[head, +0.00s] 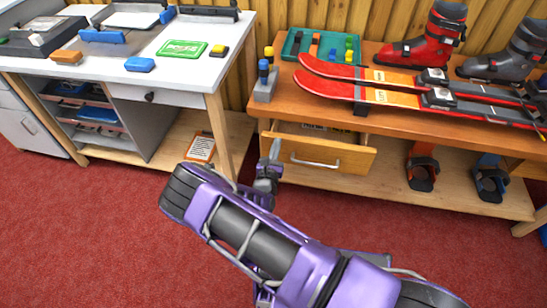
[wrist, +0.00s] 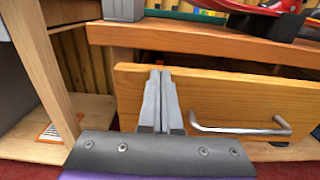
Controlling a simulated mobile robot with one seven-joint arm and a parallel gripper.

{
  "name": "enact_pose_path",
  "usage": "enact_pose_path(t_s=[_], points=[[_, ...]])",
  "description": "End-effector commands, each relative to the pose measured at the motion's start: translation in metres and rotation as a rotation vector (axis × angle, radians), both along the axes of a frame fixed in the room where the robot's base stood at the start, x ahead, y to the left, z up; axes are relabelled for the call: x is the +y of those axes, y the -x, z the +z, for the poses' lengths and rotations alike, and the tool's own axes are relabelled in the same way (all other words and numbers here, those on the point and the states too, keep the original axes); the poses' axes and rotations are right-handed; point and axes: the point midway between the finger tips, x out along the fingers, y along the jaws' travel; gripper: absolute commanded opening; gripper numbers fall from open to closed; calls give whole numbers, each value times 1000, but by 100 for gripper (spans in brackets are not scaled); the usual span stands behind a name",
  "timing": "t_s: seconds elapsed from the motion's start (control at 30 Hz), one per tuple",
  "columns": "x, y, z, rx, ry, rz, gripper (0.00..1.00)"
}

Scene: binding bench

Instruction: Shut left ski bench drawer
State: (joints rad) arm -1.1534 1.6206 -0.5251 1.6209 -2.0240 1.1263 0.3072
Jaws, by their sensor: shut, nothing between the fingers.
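The left ski bench drawer (head: 320,155) stands pulled out from under the bench top in the head view, and some of its inside shows above its wooden front. Its front (wrist: 215,95) fills much of the wrist view, with a metal bar handle (wrist: 240,130) at lower right. The handle (head: 315,162) also shows in the head view. My gripper (head: 275,148) is shut and empty at the left part of the drawer front. In the wrist view my gripper (wrist: 160,75) is just left of the handle. I cannot tell if the fingertips touch the front.
The ski bench (head: 395,135) carries red skis (head: 400,85), boots and a green tool tray (head: 320,47). A white workbench (head: 120,75) with its wooden leg (head: 222,135) stands close left of my gripper. Red carpet (head: 90,230) is clear in front.

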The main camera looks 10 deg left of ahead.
Motion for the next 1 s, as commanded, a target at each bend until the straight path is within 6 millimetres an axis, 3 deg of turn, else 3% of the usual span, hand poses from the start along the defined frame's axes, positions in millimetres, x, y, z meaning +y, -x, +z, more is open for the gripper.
enact_pose_path(t_s=[0.1, 0.33, 1.0], points=[[-1, -21, -2, -2, -2, -2, 0], [-1, -44, -1, -1, -1, 0, 0], [0, -47, 0, 0, -1, 0, 0]])
